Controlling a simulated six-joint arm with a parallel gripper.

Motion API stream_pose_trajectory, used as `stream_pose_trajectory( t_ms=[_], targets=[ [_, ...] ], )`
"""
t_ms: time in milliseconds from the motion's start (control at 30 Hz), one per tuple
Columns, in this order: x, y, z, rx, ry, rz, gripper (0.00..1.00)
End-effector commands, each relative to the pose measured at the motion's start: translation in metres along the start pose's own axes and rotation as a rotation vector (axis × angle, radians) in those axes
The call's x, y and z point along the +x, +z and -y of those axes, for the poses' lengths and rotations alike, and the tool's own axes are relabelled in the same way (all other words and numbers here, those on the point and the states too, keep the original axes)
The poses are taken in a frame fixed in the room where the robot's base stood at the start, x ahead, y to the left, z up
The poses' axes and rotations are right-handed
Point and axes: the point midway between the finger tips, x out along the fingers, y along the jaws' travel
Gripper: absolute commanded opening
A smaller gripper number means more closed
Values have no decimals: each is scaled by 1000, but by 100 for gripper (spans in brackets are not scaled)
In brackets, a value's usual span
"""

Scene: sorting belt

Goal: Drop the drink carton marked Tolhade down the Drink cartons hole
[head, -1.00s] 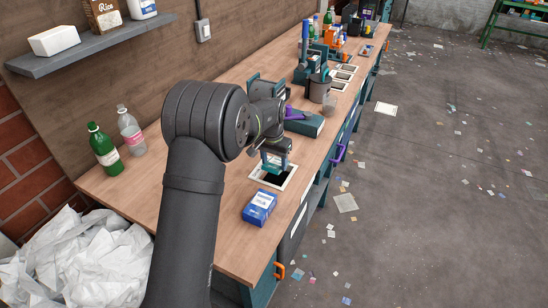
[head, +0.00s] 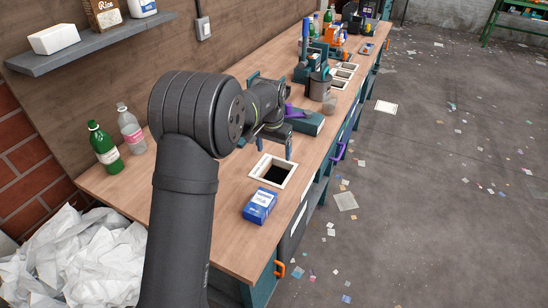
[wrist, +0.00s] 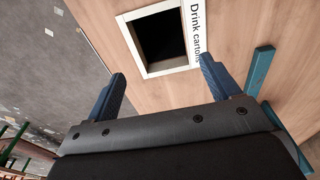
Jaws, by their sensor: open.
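The Drink cartons hole (head: 273,171) is a dark square opening with a white frame in the bench top. In the wrist view the hole (wrist: 160,35) is black inside, with its label readable on the frame. My gripper (head: 274,150) is open and empty, above the bench just behind the hole. In the wrist view its two blue fingers (wrist: 162,68) stand apart with nothing between them. A blue and white carton (head: 260,206) stands on the bench in front of the hole, apart from it. Its lettering is too small to read, so I cannot tell whether it says Tolhade.
A green bottle (head: 104,147) and a clear bottle (head: 131,130) stand at the left by the wall. A dark teal box (head: 308,122) with a purple item lies beyond the gripper. A grey container (head: 320,86) and further holes (head: 346,75) are farther along the bench.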

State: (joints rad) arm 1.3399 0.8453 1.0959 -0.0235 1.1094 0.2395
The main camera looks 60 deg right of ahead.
Motion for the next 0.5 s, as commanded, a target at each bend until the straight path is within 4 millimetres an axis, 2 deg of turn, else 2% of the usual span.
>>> stream_pose_trajectory(
  t_ms=[33,300,500],
  targets=[
    [-15,0,0,0,-1,-5,81],
    [-80,0,0,0,-1,-3,81],
    [-113,0,0,0,-1,-2,81]
  ],
)
